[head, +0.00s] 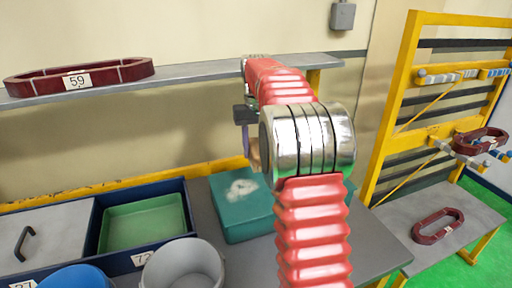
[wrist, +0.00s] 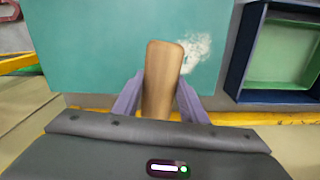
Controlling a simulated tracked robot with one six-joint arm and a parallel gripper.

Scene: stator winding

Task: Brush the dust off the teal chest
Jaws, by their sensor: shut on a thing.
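The teal chest (head: 238,218) stands on the grey bench in the head view, partly hidden behind my arm. A pale dust patch (head: 241,189) lies on its lid. In the wrist view the chest's teal top (wrist: 90,45) fills the upper middle, and the dust (wrist: 195,50) shows right of centre. My gripper (wrist: 159,98) has its purple fingers shut on a wooden brush handle (wrist: 162,70), over the lid in that view. The brush's bristles are hidden. In the head view my arm hides most of the gripper, so I cannot tell whether the brush touches the lid.
Left of the chest is a dark blue box with a green tray (head: 143,225) in it. A grey bucket (head: 183,266) and a blue one (head: 75,278) stand in front. A shelf (head: 200,74) bears a dark red coil (head: 80,78). A yellow rack (head: 395,100) stands at right.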

